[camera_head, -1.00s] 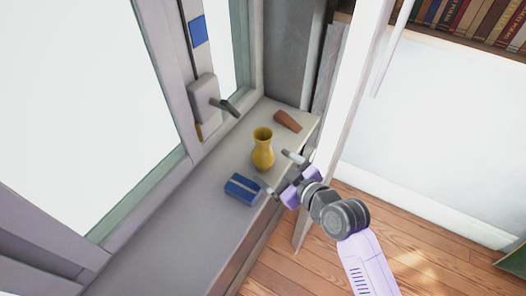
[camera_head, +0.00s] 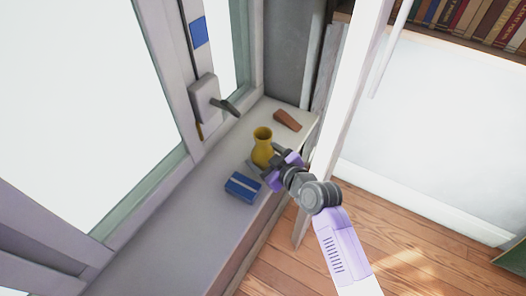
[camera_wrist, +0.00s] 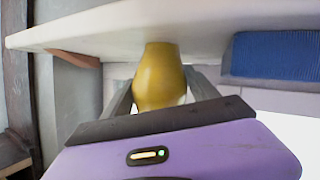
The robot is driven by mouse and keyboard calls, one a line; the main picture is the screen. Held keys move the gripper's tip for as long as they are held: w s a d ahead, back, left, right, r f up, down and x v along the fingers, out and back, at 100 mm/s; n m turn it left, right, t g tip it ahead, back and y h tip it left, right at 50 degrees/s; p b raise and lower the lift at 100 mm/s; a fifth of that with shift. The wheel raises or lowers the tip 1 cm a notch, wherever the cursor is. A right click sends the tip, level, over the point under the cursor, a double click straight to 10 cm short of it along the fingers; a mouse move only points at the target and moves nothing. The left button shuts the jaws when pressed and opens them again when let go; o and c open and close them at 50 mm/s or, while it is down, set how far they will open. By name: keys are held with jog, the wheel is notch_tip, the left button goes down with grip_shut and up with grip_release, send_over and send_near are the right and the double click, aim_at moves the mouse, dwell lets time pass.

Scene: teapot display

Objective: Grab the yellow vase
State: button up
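The yellow vase (camera_head: 263,147) stands upright on the window sill, its dark open mouth facing up. My gripper (camera_head: 266,160) reaches it from the right, with one finger showing at the vase's lower left side and the other largely hidden. In the wrist view the vase (camera_wrist: 158,75) appears upside down below the sill, between my two fingers (camera_wrist: 160,90). The fingers stand open on either side of it, close to its body. Whether either one touches it is hard to tell.
A blue box (camera_head: 243,187) lies on the sill (camera_head: 180,220) just left of my gripper. A brown wedge (camera_head: 287,120) lies behind the vase. The window handle (camera_head: 225,107) juts out at the left, and a white upright panel (camera_head: 345,95) stands close on the right.

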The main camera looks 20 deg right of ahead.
jog(key=c, duration=1.2)
jog(key=shift+r, duration=0.15)
